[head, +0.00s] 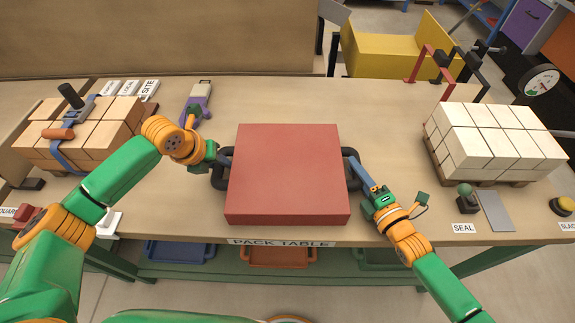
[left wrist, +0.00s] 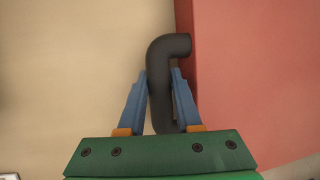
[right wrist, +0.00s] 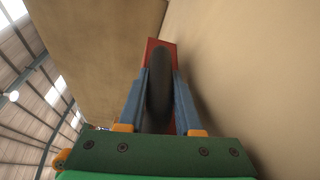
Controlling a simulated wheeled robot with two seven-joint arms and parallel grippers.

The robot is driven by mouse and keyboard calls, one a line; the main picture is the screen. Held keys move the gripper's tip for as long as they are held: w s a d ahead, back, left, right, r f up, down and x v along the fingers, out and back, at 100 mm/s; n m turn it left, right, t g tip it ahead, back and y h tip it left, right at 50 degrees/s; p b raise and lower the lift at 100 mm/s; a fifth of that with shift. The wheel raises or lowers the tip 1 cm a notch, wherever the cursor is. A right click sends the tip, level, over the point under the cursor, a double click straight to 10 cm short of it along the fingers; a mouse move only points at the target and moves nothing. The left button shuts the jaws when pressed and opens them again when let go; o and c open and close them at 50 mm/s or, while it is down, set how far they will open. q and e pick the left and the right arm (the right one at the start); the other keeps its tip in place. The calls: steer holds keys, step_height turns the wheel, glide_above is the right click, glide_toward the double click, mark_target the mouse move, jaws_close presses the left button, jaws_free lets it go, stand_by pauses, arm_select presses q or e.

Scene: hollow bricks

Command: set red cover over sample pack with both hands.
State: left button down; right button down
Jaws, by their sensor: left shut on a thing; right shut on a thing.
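The red cover (head: 288,170) is a square box-like lid with a dark loop handle on each side, at the middle of the table in the head view. My left gripper (head: 220,156) is shut on its left handle (left wrist: 160,95), and the left wrist view shows that dark bar between the blue fingers. My right gripper (head: 374,188) is shut on the right handle (right wrist: 159,100). The cover looks about level. I cannot tell whether it hangs above the table or rests on something.
Tan bricks (head: 95,130) with a blue strap stand at the left of the table (head: 300,95). White bricks (head: 495,135) stand on a pallet at the right. A purple tool (head: 199,98) lies behind my left gripper.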

arm_select(q)
steer(key=shift+w+a+r, duration=0.1)
steer(key=shift+r, duration=0.1)
arm_select(e)
steer(key=shift+r, duration=0.1)
stand_by(0.6)
